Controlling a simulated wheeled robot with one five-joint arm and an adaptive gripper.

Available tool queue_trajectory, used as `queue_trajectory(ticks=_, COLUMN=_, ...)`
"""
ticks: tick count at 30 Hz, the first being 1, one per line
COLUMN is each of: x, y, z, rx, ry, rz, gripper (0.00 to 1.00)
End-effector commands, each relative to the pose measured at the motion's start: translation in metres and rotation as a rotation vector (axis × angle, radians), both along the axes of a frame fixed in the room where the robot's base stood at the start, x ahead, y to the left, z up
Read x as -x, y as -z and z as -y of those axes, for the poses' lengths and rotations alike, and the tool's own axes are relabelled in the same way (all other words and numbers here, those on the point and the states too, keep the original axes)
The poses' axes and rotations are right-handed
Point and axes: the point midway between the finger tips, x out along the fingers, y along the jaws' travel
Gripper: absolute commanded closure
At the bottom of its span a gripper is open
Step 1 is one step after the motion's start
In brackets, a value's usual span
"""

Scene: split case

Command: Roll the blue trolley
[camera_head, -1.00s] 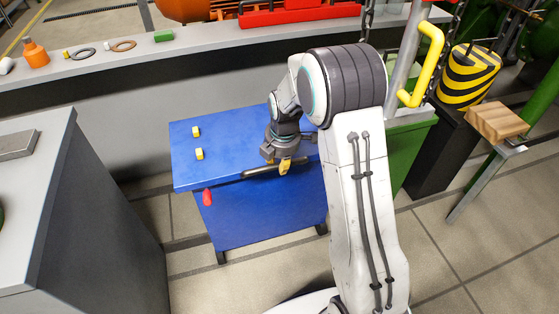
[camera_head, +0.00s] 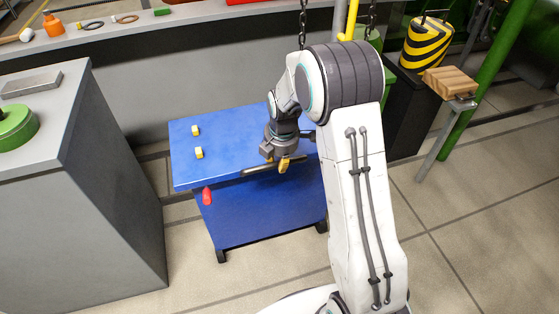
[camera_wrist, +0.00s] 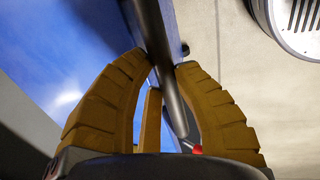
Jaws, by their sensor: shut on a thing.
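The blue trolley (camera_head: 240,142) stands upright on dark feet on the tiled floor, in the middle of the head view. A dark bar handle (camera_head: 258,170) runs along its near top edge. My gripper (camera_head: 284,164) is at this handle, near its right part. In the wrist view, my gripper's two ridged yellow fingers (camera_wrist: 163,72) are on either side of the dark handle bar (camera_wrist: 165,60), shut on it. The trolley's blue surface (camera_wrist: 65,55) fills the upper left there. My arm hides the trolley's right side in the head view.
A grey cabinet (camera_head: 75,200) with a green round part (camera_head: 14,127) stands to the left. A grey bench (camera_head: 150,45) runs behind. A red knob (camera_head: 207,196) is on the trolley's front; two yellow pieces (camera_head: 196,130) lie on top. Right front floor is clear.

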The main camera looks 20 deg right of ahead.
Motion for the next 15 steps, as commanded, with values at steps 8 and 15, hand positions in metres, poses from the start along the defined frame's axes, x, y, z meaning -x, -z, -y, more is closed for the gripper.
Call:
queue_trajectory(ticks=8, x=0.0072, y=0.0051, z=0.0000, rx=0.000, ry=0.000, rz=-0.026, gripper=1.00)
queue_trajectory(ticks=15, x=0.0071, y=0.0050, z=-0.0001, rx=0.000, ry=0.000, rz=-0.025, gripper=0.60)
